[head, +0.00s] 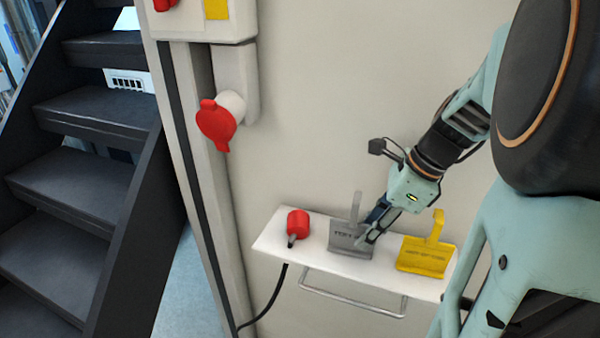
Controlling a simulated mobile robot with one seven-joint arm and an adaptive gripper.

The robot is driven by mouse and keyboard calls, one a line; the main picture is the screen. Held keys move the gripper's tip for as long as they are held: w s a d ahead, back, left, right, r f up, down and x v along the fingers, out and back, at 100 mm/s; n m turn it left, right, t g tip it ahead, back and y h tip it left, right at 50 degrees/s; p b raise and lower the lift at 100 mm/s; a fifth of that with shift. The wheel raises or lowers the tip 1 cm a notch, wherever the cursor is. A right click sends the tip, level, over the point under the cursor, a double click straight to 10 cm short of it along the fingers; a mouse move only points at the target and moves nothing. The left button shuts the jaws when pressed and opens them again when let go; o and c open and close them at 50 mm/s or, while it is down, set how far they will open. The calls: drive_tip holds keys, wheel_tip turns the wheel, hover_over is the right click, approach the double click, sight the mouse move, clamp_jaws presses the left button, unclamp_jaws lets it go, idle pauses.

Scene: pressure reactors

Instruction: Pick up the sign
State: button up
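Two signs with upright handles sit on a small white shelf (327,258). One is a grey sign (343,240) with dark lettering, near the middle. The other is a yellow sign (425,258) toward the right end. My gripper (371,226) points down and left at the right edge of the grey sign and overlaps it in the picture. I cannot tell whether the fingers touch it. The fingers are small and dark, so whether they are open or shut is unclear.
A red plug (298,223) with a black cable lies on the shelf's left part. A metal rail (350,303) runs below the shelf front. Dark stairs (85,180) stand at left.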

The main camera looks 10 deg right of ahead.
sight(352, 249)
drive_tip(key=x, duration=0.3)
drive_tip(key=shift+w+f, duration=0.1)
drive_tip(key=shift+c, duration=0.3)
clamp_jaws()
